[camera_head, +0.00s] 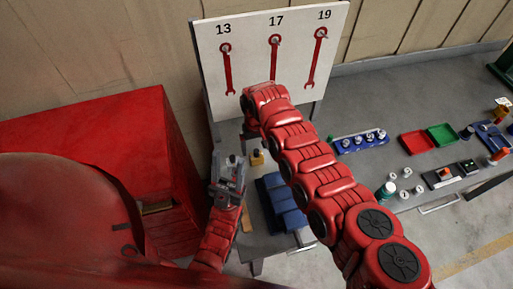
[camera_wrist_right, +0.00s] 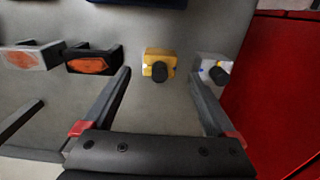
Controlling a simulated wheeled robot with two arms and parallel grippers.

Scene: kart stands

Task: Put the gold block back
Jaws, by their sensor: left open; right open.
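The gold block (camera_wrist_right: 159,64) has a dark round knob and sits on the grey bench top. It also shows in the head view (camera_head: 257,158), beside a pale block. My right gripper (camera_wrist_right: 160,77) is open and empty; in the wrist view the gold block lies between and just beyond its fingertips, touching neither. I cannot tell its height above the bench. In the head view my right arm reaches over the bench and mostly hides this gripper. My left gripper (camera_head: 229,168) is open at the bench's left end, near the pale block.
A silver block (camera_wrist_right: 211,70) with a black knob stands close by the right fingertip. Two orange-lensed pieces (camera_wrist_right: 90,64) lie left. Blue bins (camera_head: 287,208) stand nearby. A red cabinet (camera_head: 100,140) borders the left; a wrench board (camera_head: 250,60) stands behind. Red and green trays (camera_head: 441,134) lie right.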

